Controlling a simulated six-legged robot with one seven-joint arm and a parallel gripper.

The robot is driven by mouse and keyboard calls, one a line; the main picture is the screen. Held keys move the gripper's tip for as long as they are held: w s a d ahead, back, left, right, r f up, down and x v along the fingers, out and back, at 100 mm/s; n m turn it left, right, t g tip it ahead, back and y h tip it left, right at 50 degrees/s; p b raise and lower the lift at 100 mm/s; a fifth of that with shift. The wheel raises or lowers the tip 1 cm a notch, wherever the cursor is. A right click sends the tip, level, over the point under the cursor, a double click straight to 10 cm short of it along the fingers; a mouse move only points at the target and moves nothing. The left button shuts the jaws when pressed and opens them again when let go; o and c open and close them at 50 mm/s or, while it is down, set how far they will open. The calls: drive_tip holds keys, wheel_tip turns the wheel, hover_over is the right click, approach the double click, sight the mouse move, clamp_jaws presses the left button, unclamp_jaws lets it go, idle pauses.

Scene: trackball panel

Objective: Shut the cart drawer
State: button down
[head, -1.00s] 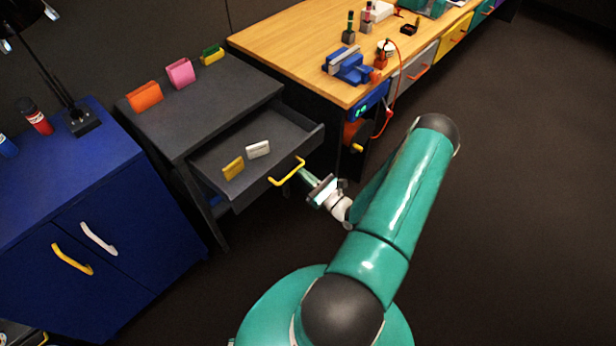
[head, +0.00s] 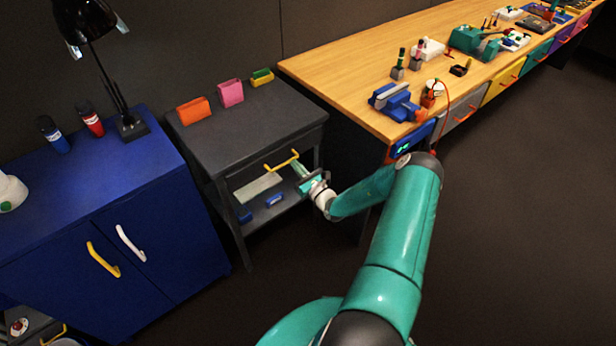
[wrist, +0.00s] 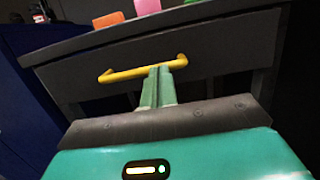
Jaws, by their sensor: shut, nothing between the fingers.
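The dark grey cart (head: 250,125) stands between the blue cabinet and the wooden bench. Its drawer (head: 258,170) looks pushed in, with the front about level with the cart body. The yellow drawer handle (head: 282,161) runs across the front; in the wrist view the handle (wrist: 130,73) crosses just beyond my fingertips. My gripper (head: 303,172) is shut and empty, with its fingers against or very near the drawer front at the handle. In the wrist view the shut fingers (wrist: 159,72) point at the drawer front (wrist: 220,55). Whether they touch it I cannot tell.
Orange (head: 194,110), pink (head: 230,93) and green-yellow holders stand on the cart top. The cart's lower shelf (head: 262,208) holds small blue items. A blue cabinet (head: 110,200) is at left, a wooden bench (head: 350,75) at right. Dark floor (head: 520,200) is open at right.

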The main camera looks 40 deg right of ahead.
drive_tip(key=shift+w+r, duration=0.15)
drive_tip(key=shift+w, duration=1)
drive_tip(key=shift+w+a, duration=0.1)
drive_tip(key=shift+w, duration=0.05)
